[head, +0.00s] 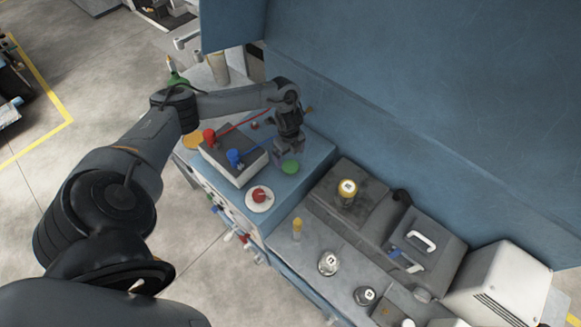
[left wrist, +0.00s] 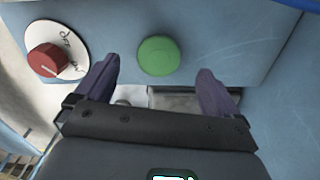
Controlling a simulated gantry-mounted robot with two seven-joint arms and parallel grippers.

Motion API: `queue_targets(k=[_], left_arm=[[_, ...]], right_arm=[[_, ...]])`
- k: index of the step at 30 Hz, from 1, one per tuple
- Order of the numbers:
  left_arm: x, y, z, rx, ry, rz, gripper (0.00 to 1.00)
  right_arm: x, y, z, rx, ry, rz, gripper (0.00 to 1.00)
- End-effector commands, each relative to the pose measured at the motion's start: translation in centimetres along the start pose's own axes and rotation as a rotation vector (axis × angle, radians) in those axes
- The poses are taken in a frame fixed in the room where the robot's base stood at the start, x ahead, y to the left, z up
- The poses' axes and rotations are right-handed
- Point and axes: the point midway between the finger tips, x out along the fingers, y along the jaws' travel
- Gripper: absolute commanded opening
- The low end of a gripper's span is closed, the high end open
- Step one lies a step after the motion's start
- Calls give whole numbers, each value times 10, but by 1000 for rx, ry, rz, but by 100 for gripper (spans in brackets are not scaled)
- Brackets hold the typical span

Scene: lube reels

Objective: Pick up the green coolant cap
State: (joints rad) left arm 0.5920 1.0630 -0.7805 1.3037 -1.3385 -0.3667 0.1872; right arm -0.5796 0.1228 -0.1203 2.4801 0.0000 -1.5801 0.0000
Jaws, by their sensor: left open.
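The green coolant cap (head: 290,166) is a round disc on the blue cabinet top, near its right edge in the head view. In the left wrist view the green cap (left wrist: 158,55) lies ahead of and between the two fingers, with blue surface around it. My left gripper (head: 288,146) hangs just behind the cap in the head view. In the left wrist view the left gripper (left wrist: 157,75) is open, with nothing between its fingers. I cannot tell the exact height of the fingers above the cap. My right gripper is not in view.
A red knob on a white dial (head: 260,197) sits near the cap. A battery-like box (head: 232,160) with red and blue terminals stands to its left. A blue panel rises behind.

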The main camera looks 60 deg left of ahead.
Motion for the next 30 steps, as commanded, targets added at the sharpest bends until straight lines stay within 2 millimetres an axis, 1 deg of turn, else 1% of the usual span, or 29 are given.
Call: queue_targets(k=[5,11,15,19,25,26,30], left_arm=[[9,0,-1,0,0,1,96],[34,2,-4,-1,-1,1,96],[50,1,-3,0,0,0,96],[55,1,-3,0,-1,-1,96],[55,1,-3,1,-1,-2,96],[55,1,-3,1,-1,-2,93],[55,1,-3,1,-1,-2,72]], right_arm=[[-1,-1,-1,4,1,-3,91],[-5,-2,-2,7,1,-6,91],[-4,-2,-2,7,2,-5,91],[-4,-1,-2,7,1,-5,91],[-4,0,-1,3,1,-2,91],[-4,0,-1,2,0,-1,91],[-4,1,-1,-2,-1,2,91]])
